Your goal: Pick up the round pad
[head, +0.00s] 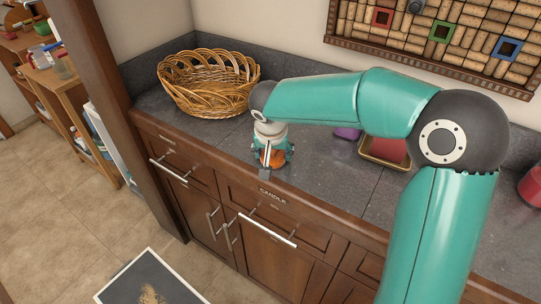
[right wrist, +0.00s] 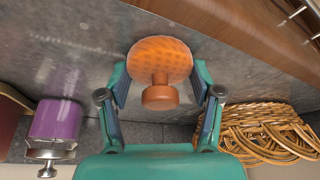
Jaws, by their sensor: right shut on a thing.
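The round pad (right wrist: 160,57) is an orange disc with a dimpled face and a short, darker knob, seen in the right wrist view. My right gripper (right wrist: 160,82) is shut on the pad, its teal fingers on either side of it. In the head view, the right gripper (head: 272,160) points down over the front edge of the grey counter, with a little of the orange pad showing between its fingers. The fingers hide much of the pad there, and I cannot tell whether it touches the counter. My left gripper is not in view.
A wicker basket (head: 208,84) stands behind and left of the right gripper. A purple object (head: 347,132) and a tray with a red block (head: 384,150) are to its right, partly behind my arm. The counter (head: 225,142) between basket and gripper is bare.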

